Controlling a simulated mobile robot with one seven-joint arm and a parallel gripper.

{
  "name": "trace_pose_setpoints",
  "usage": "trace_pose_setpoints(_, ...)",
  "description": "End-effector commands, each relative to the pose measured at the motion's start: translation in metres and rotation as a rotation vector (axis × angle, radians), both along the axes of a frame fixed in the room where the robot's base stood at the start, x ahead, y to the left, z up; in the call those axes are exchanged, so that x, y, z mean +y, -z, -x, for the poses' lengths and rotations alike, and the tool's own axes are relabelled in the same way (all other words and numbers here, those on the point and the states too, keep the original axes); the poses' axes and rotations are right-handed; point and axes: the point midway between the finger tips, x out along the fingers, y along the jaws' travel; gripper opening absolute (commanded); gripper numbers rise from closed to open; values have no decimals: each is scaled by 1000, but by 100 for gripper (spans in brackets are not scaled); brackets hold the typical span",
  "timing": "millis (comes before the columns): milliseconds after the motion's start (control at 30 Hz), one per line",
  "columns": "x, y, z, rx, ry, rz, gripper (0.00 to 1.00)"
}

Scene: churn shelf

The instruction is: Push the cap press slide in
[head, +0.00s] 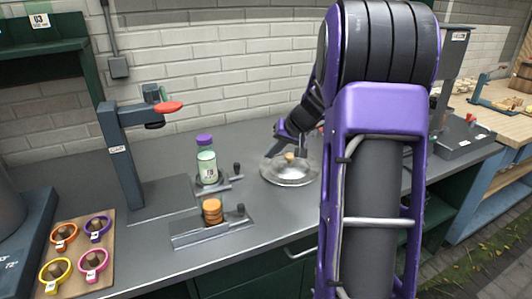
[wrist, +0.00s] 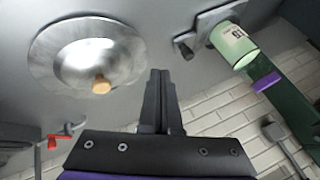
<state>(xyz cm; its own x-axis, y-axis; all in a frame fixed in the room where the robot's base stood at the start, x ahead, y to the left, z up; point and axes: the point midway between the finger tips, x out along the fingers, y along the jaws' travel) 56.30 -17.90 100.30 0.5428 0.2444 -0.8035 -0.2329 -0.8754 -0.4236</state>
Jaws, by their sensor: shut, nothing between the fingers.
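The cap press (head: 122,165) is a dark upright column with a red-handled head on a grey base. A grey slide (head: 226,181) with a dark knob (head: 236,168) bears a green bottle (head: 207,167) with a purple cap, to the right of the column. In the wrist view the bottle (wrist: 236,46) and the slide's knob (wrist: 184,47) show at upper right. My gripper (head: 279,131) is shut and empty above the counter, right of the bottle and apart from it. Its fingers (wrist: 158,80) point into the middle of the wrist view.
A round metal dish (head: 283,178) with a wooden knob lies below my gripper. A board (head: 108,262) with several coloured rings is at left. My arm hides the counter's right part.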

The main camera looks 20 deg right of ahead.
Motion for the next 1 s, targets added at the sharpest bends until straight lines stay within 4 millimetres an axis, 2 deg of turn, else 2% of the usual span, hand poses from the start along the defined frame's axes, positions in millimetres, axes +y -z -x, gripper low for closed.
trace_pose_setpoints(100, 8, 24, -14, 3, -4, -2, 0)
trace_pose_setpoints(333, 20, 62, -41, 2, -5, 0, 0)
trace_pose_setpoints(433, 35, 59, -49, 0, -6, 2, 0)
trace_pose_setpoints(600, 49, 59, -56, -1, -3, 3, 0)
trace_pose_setpoints(1000, 53, 60, -58, 0, -2, 2, 0)
